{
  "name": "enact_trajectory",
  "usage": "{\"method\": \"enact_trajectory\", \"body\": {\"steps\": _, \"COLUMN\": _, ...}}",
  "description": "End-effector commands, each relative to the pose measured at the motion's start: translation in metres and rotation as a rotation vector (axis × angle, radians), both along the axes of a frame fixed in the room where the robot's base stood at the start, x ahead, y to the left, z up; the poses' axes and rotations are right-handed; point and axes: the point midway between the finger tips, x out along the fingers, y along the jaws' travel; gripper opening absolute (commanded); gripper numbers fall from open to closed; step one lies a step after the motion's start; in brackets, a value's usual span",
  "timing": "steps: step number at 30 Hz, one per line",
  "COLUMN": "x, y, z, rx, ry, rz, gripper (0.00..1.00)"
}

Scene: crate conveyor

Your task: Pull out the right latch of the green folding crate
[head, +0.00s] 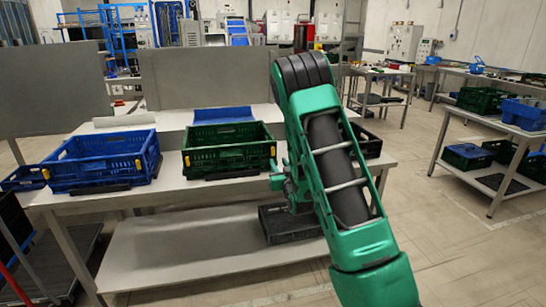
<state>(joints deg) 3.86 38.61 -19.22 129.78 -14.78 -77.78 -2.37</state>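The green folding crate (228,161) stands open and upright on the grey table in the head view. Its front wall carries a yellow left latch (187,161) and a yellow right latch (273,150). My gripper (276,178) is low at the crate's front right corner, just below the right latch in the picture. Whether it touches the latch or the crate cannot be told. The fingers are small and partly merged with my green wrist, so their opening is unclear. My arm hides the area right of the crate.
A blue crate (100,172) with yellow latches stands left of the green crate, with a bare table strip between them. A grey partition (200,80) closes the back. A dark crate (366,141) is partly behind my arm.

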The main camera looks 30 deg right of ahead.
Motion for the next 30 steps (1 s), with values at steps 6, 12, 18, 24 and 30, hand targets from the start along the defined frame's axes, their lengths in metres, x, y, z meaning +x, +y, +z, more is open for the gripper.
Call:
{"method": "enact_trajectory", "body": {"steps": 6, "x": 0.029, "y": -0.011, "z": 0.001, "rx": 0.001, "ry": -0.002, "rz": -0.001, "gripper": 0.3}}
{"method": "enact_trajectory", "body": {"steps": 12, "x": 0.061, "y": -0.022, "z": 0.001, "rx": 0.001, "ry": -0.002, "rz": -0.002, "gripper": 0.3}}
{"method": "enact_trajectory", "body": {"steps": 18, "x": 0.082, "y": -0.027, "z": 0.001, "rx": 0.001, "ry": -0.001, "rz": -0.002, "gripper": 0.3}}
{"method": "enact_trajectory", "body": {"steps": 24, "x": 0.089, "y": -0.029, "z": 0.001, "rx": 0.001, "ry": 0.0, "rz": -0.002, "gripper": 0.3}}
{"method": "enact_trajectory", "body": {"steps": 30, "x": 0.089, "y": -0.029, "z": 0.001, "rx": 0.001, "ry": 0.0, "rz": -0.002, "gripper": 0.3}}
